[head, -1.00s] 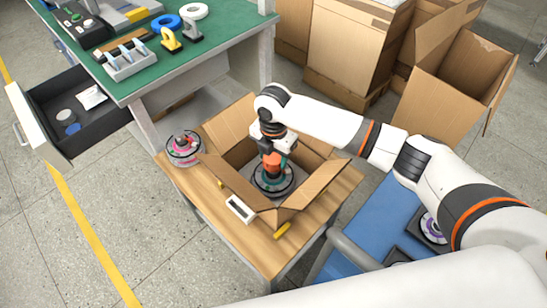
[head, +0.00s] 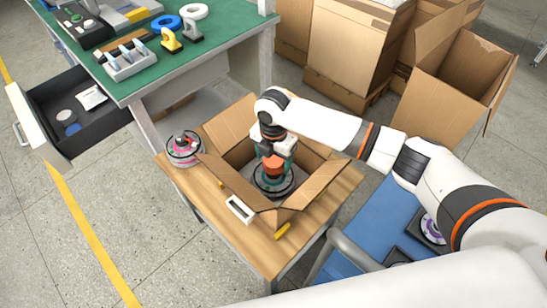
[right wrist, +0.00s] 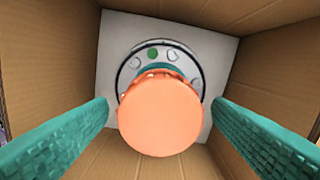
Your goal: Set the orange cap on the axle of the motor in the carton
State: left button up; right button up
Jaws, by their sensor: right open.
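The orange cap (head: 274,165) stands over the middle of the motor (head: 273,184) inside the open carton (head: 314,190). In the right wrist view the cap (right wrist: 160,117) covers the centre of the round motor (right wrist: 188,72), so the axle is hidden. It looks upright, but I cannot see how far down it sits. My right gripper (head: 273,157) is above the motor and open. Its teal fingers stand on both sides of the cap, with a clear gap on each side in the right wrist view. My left gripper is not in view.
The carton's flaps stand out around my right wrist. A motor with a pink part (head: 183,147) stands left of the carton on the wooden table (head: 256,245). A yellow item (head: 282,230) lies at its front. An open drawer (head: 80,120) is at left.

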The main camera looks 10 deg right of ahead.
aim_at(273, 160)
notch_tip(273, 160, up, 12)
jog(key=shift+p, duration=0.45)
jog(key=shift+f, duration=0.15)
